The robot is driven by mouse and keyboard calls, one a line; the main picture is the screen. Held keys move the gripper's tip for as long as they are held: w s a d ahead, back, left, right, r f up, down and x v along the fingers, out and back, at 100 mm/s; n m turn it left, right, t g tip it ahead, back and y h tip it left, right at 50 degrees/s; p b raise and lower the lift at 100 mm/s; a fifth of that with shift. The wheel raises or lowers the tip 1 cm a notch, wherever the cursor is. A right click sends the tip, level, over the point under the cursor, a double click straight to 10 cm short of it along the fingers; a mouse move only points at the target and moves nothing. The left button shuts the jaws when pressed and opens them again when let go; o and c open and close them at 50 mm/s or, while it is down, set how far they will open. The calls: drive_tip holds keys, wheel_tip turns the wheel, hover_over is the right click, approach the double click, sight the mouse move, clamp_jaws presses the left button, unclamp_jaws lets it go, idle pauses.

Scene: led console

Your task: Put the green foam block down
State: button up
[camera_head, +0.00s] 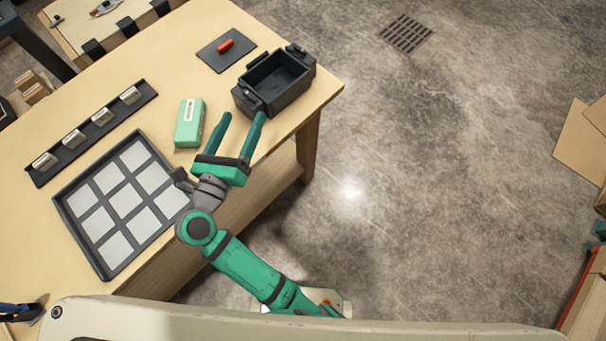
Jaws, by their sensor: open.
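The green foam block (189,124) is pale green with a white label on top. It rests on the wooden table, left of my gripper. My gripper (240,116) is open, with its two dark green fingers spread and nothing between them. The fingers lie between the block and the black bin in the picture, and the left finger is close to the block's right side. I cannot tell how high the fingers are above the table.
A black open bin (247,107) stands near the table's right edge. A dark mat (212,61) holds a red piece (225,46). A black-framed grid tray (84,251) and a dark strip with several silver blocks (107,126) lie left. Table (172,72) is bare behind the block.

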drive_tip(key=s+d+r+n+t+y, duration=0.1)
drive_tip(key=s+d+r+n+t, duration=0.2)
drive_tip(key=s+d+n, duration=0.35)
drive_tip(key=s+d+r+n+t, duration=0.2)
drive_tip(key=s+d+n+t, duration=0.1)
drive_tip(key=d+n, duration=0.7)
drive_tip(key=s+f+n+g+y, duration=0.3)
drive_tip(key=s+f+n+g, duration=0.5)
drive_tip(key=s+f+n, duration=0.7)
drive_tip(key=shift+s+d+f+n, duration=0.25)
drive_tip(key=shift+s+d+n, duration=0.2)
drive_tip(key=shift+n, duration=0.8)
drive_tip(key=shift+o, duration=0.5)
